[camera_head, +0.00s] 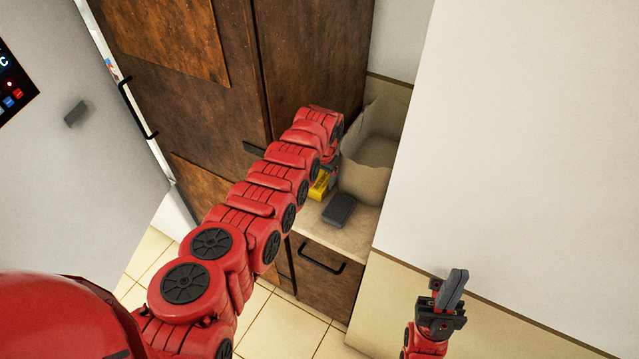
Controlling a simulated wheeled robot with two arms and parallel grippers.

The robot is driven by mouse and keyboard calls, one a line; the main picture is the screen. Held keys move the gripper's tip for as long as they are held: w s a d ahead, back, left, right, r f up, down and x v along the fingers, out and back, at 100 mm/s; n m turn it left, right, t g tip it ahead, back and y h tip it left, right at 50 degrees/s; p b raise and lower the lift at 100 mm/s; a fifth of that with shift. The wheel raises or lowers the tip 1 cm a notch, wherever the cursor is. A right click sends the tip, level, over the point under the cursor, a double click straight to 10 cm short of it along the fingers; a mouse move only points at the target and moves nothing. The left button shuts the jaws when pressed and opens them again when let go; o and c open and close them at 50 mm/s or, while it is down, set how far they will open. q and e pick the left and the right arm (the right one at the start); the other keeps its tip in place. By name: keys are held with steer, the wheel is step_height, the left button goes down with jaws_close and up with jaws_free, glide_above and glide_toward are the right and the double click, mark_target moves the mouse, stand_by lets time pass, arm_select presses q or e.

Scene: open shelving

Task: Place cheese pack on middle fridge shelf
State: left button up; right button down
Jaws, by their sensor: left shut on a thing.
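A small yellow pack (319,186), which looks like the cheese pack, is at the end of my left arm, just above or on a beige counter. My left gripper (330,171) is shut on it; the fingers are mostly hidden by the red wrist. My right gripper (456,288) is at the lower right, empty, with its dark fingers close together and pointing up. No fridge shelf shows clearly. A narrow bright gap (108,62) with small coloured things runs beside the tall brown door at the upper left.
A beige sack-like container (366,172) and a dark grey block (338,209) stand on the counter (315,223) by the pack. Brown doors (315,60) rise behind my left arm. A pale wall (530,130) fills the right. A grey panel (70,190) with a display stands left.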

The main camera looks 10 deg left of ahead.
arm_select(q)
steer(key=shift+f, duration=0.1)
steer(key=o, duration=1.5)
